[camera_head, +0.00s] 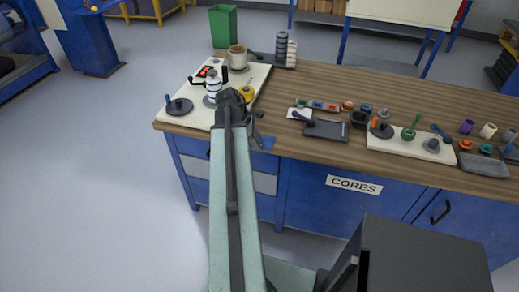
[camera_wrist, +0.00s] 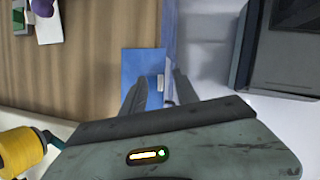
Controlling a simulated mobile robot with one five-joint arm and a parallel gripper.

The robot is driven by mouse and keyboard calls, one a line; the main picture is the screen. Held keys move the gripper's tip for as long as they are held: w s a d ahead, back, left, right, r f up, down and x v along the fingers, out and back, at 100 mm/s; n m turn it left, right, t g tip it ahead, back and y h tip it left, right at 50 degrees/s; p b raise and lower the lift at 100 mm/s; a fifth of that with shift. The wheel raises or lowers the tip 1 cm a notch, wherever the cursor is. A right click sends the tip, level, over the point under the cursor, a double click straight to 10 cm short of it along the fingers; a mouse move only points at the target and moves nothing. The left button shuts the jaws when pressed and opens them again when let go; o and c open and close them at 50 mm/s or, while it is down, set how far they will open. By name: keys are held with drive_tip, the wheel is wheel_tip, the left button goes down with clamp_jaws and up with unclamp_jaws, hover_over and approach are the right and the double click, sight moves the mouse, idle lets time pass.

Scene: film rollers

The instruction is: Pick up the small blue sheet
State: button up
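The small blue sheet (camera_head: 264,143) lies flat at the front edge of the wooden bench top, right of the pale board. In the wrist view the sheet (camera_wrist: 142,68) is next to the bench edge, with a small pale mark or piece on it; I cannot tell whether it overhangs. My gripper (camera_wrist: 158,92) is open, with one finger over the sheet's near left part and the other to its right, past the bench edge. Nothing is held. In the head view my gripper (camera_head: 256,124) is just above and beside the sheet, partly hidden by my arm.
A yellow spool (camera_head: 247,93) stands on the pale board (camera_head: 200,118) left of the sheet. A dark tray (camera_head: 326,130) and small parts lie to the right. The blue cabinet front (camera_head: 330,200) drops below the bench edge. Bare wood lies behind the sheet.

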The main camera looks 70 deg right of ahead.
drive_tip(key=shift+s+d+f, duration=0.1)
drive_tip(key=shift+f, duration=0.25)
clamp_jaws()
